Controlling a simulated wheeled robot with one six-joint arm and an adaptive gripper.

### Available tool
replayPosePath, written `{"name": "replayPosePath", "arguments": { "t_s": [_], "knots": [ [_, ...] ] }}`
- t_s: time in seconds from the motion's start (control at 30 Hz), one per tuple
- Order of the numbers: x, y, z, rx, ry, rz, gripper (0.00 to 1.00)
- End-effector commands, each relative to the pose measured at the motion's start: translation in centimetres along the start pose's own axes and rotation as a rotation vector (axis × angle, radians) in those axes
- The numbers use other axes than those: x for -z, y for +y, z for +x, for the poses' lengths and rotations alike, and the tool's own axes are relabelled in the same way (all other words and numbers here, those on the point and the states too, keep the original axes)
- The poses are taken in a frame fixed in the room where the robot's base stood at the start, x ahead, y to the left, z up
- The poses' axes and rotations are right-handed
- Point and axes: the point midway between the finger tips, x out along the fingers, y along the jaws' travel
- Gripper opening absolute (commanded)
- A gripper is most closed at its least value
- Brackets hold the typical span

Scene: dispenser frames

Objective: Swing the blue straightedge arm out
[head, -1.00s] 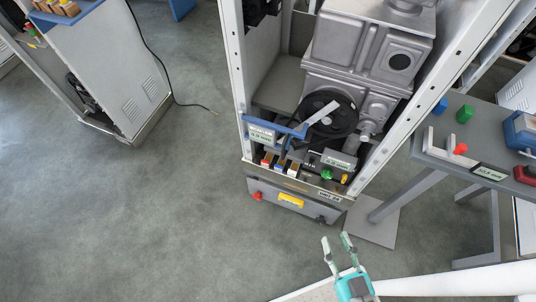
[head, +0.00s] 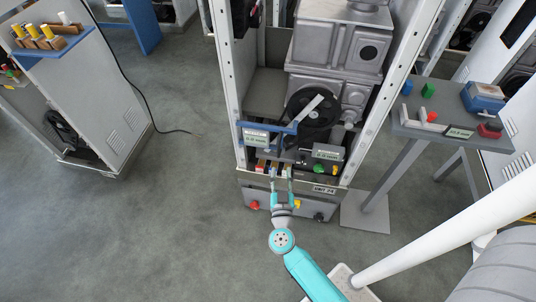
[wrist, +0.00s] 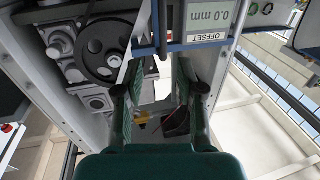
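The blue straightedge arm (head: 291,128) lies across the front of the open dispenser frame, left of the black pulley wheel (head: 313,115). It carries a white label plate (head: 256,137). In the wrist view a blue-edged bar (wrist: 212,41) with an "OFFSET 0.0 mm" label (wrist: 207,18) is close at the top, just beyond my right finger. My gripper (head: 282,173) is in front of the frame's lower edge, below the blue arm in the head view. In the wrist view my gripper (wrist: 160,88) has its fingers wide apart, with nothing held between them.
A grey drawer front (head: 330,208) with red and yellow parts sits under the frame. Upright metal posts (head: 228,85) flank the opening. A grey side table (head: 410,125) with blocks stands right. A grey cabinet (head: 110,115) stands left.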

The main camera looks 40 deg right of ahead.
Motion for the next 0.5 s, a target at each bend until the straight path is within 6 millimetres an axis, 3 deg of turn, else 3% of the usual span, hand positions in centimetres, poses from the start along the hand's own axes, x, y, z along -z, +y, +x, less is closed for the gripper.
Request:
{"name": "replayPosePath", "arguments": {
  "t_s": [0.27,0.5],
  "knots": [
    [-0.2,-0.1,2.3,-0.017,-0.009,-0.001,0.38],
    [-0.2,0.0,6.5,-0.017,-0.007,0.000,0.38]
  ]
}}
